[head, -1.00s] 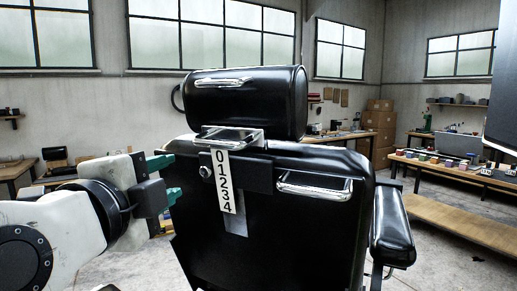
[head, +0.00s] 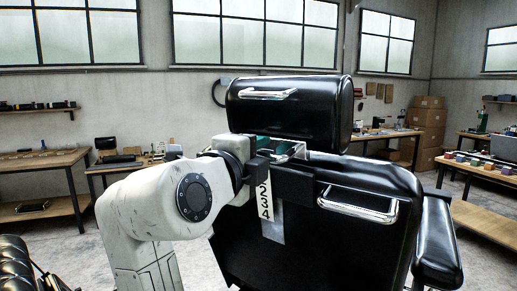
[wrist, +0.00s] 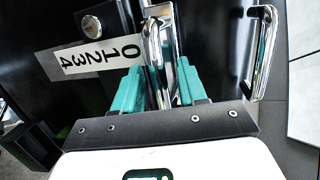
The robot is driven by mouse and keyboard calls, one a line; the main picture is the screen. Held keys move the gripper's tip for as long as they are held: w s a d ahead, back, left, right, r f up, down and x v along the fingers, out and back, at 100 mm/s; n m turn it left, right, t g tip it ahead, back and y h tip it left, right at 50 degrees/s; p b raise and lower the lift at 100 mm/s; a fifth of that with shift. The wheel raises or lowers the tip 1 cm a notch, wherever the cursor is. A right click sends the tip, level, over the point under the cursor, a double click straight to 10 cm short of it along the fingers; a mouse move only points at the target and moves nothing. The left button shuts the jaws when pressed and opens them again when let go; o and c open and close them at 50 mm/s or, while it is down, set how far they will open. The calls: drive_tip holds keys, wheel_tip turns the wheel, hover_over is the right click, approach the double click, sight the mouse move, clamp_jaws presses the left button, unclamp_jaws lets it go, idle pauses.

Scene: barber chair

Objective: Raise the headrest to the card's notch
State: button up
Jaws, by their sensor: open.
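The black headrest (head: 300,112) sits above the barber chair's backrest (head: 345,170), with a dark gap and chrome bracket (head: 294,150) between them. Contact cannot be told. In the head view my arm partly hides the strip and the knob.
A chrome handle (head: 357,204) is on the backrest, right of the strip; another (head: 268,94) is on the headrest. The armrest (head: 437,250) is at right. Workbenches (head: 40,185) stand along the far wall.

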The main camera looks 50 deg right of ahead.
drive_tip(key=shift+d, duration=0.2)
clamp_jaws()
idle(0.3)
